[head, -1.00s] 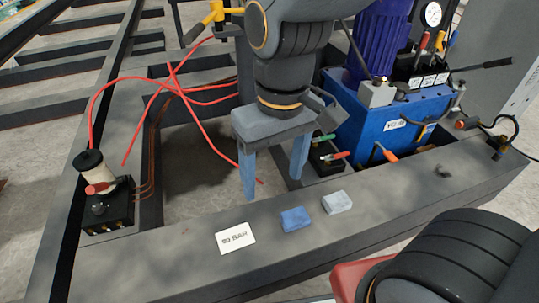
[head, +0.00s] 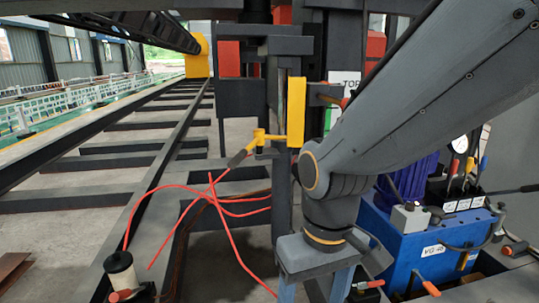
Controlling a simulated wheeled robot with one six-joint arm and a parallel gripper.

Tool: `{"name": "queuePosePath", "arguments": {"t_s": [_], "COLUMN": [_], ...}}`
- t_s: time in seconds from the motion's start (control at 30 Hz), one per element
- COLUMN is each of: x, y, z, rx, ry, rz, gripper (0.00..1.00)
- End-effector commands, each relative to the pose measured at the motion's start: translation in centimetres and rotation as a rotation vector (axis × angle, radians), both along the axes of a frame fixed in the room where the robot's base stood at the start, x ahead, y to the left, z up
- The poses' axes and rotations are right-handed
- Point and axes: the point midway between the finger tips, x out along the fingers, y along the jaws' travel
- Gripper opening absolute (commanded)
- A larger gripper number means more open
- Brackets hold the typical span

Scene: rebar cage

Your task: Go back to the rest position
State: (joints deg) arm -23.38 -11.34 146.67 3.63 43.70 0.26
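My gripper (head: 315,284) hangs pointing down at the bottom of the head view, right of centre. Its two blue-grey fingers are spread wide apart, and the visible gap between them is empty. The fingertips are cut off by the lower picture edge. My arm comes in from the upper right and bends down to the gripper.
A blue hydraulic unit (head: 420,246) stands close to the right of my gripper. Thin red cables (head: 222,207) loop to the left. A dark steel post with a yellow bracket (head: 296,112) rises behind.

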Motion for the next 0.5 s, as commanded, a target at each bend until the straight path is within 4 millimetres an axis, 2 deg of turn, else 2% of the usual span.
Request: {"name": "queuePosePath", "arguments": {"t_s": [0.27,0.5], "x": [0.1,0.1], "y": [-1.9,-5.0], "z": [3.1,7.3], "rx": [-0.008,-0.02], "ry": [0.002,0.003], "rz": [-0.066,-0.161], "gripper": [0.67,0.67]}}
